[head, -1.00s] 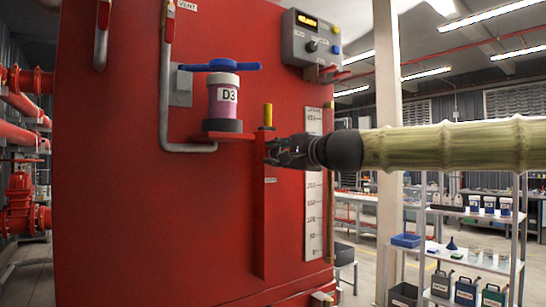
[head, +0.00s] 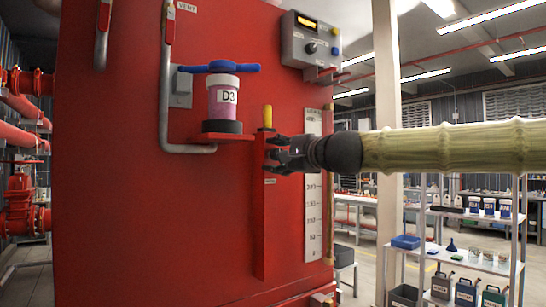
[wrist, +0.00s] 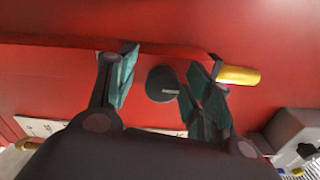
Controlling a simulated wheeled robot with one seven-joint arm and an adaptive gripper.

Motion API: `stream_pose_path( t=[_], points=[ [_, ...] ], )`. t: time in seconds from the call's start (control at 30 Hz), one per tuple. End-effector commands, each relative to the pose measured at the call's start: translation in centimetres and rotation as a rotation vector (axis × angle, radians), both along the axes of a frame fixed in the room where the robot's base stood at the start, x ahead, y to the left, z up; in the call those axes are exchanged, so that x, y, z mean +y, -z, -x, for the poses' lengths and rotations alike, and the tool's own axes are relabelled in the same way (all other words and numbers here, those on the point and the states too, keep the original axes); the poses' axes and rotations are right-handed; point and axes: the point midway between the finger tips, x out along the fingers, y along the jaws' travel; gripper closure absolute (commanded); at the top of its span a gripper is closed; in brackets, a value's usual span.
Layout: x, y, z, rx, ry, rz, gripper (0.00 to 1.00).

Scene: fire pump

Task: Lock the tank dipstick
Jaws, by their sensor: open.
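The tank dipstick's yellow handle (head: 267,116) stands upright on top of a narrow red post (head: 264,230) on the front of the red tank. It also shows right of the fingers in the wrist view (wrist: 238,76). A dark round knob (wrist: 162,84) with a short pale mark sits between my finger tips in the wrist view; the gripper hides it in the head view. My gripper (head: 276,154) is open just below the yellow handle, with its fingers on either side of the knob. I cannot tell whether they touch it.
A clear pink cylinder marked D3 (head: 222,100) with a blue handle (head: 220,68) stands left of the dipstick. A white scale (head: 313,215) runs down the tank behind my gripper. A grey control box (head: 311,40) is above. Shelves (head: 475,240) stand at the right.

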Motion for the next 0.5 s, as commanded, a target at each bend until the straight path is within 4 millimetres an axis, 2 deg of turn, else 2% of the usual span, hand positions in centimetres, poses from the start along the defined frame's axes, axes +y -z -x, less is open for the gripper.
stream_pose_path(
  t=[0.27,0.5],
  points=[
    [-0.5,-0.2,0.6,-0.002,0.0,0.0,0.49],
    [-2.4,-0.3,3.4,-0.003,0.0,-0.001,0.49]
  ],
)
